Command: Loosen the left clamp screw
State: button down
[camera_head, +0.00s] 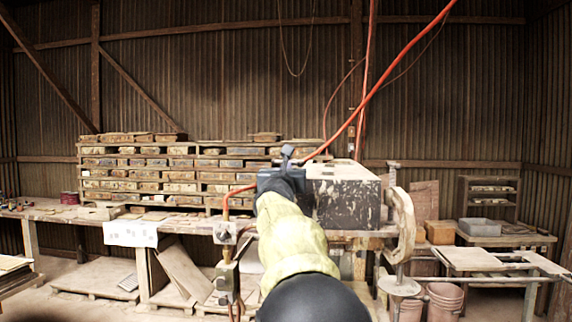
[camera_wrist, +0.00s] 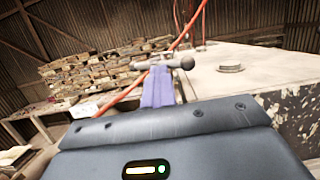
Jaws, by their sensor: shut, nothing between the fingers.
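My gripper (camera_head: 286,152) is at the end of my outstretched arm, at the left edge of the press block (camera_head: 347,206). In the wrist view the gripper's purple-grey fingers (camera_wrist: 158,84) are together, with nothing held between them. A grey metal T-bar handle with a rounded knob, which looks like the left clamp screw (camera_wrist: 185,63), lies just beyond and across the fingertips. I cannot tell whether the fingers touch it. Its threaded part is hidden behind the gripper. The pale top of the press block (camera_wrist: 262,72) is to the right in the wrist view.
A bolt head (camera_wrist: 230,68) stands on the block's top. A curved arm (camera_head: 403,225) is right of the block. Stacked moulds (camera_head: 180,172) line the bench behind left. A red hose (camera_head: 385,82) runs down near the gripper. A control box (camera_head: 225,233) is below left.

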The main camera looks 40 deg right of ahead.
jog(key=shift+w+a, duration=0.35)
jog(key=shift+w, duration=0.1)
jog(key=s+a+b, duration=0.3)
jog(key=s+a, duration=0.3)
jog(key=a, duration=0.1)
jog(key=shift+s+a, duration=0.25)
jog(key=shift+a, duration=0.1)
dwell(0.7)
